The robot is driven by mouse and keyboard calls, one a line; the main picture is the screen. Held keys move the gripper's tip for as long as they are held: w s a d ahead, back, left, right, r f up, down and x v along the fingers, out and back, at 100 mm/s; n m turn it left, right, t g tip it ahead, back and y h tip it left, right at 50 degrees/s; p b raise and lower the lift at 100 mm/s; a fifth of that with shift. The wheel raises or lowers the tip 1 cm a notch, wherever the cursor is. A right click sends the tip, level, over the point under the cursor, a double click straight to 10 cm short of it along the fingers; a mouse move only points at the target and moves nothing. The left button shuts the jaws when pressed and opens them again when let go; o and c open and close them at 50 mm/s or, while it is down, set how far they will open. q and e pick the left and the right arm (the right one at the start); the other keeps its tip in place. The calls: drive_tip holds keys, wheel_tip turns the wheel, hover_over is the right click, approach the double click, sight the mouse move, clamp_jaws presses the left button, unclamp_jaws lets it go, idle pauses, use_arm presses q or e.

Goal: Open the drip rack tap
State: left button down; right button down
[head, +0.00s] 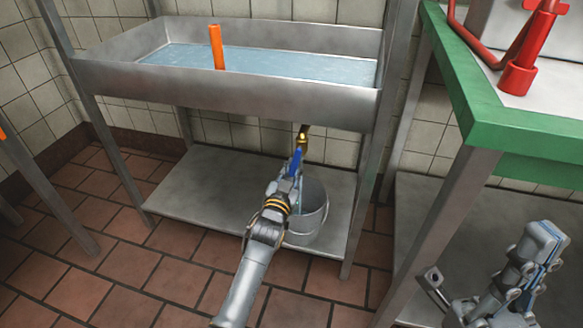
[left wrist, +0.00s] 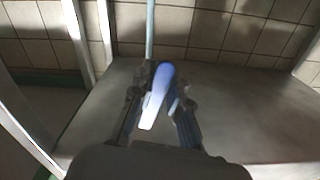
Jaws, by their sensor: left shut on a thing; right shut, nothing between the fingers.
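The drip rack (head: 230,94) is a steel basin of pale blue water on legs, with a lower shelf. Its brass tap (head: 303,133) hangs under the basin's front right part. My left gripper (head: 297,165) is just below the tap, above a metal bucket (head: 312,222). In the left wrist view a blue and white tap lever (left wrist: 157,95) lies between the fingers, and the gripper is shut on it. A pale blue vertical strip (left wrist: 150,32) shows behind it; I cannot tell if it is running water. My right gripper (head: 545,240) is shut and empty at the right.
An orange upright stick (head: 216,46) stands in the basin. A green-edged table (head: 480,108) with a red metal fixture (head: 520,75) is at the right. The lower shelf (head: 220,185) is bare left of the bucket. The tiled floor (head: 95,265) at the left front is clear.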

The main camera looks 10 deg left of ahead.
idle(0.3)
use_arm(q)
drive_tip(key=c, duration=1.3)
unclamp_jaws()
drive_tip(key=shift+s, duration=0.1)
drive_tip(key=shift+s, duration=0.3)
drive_tip(key=s, duration=1.1)
drive_tip(key=shift+s+a, duration=0.1)
drive_tip(key=shift+a, duration=0.1)
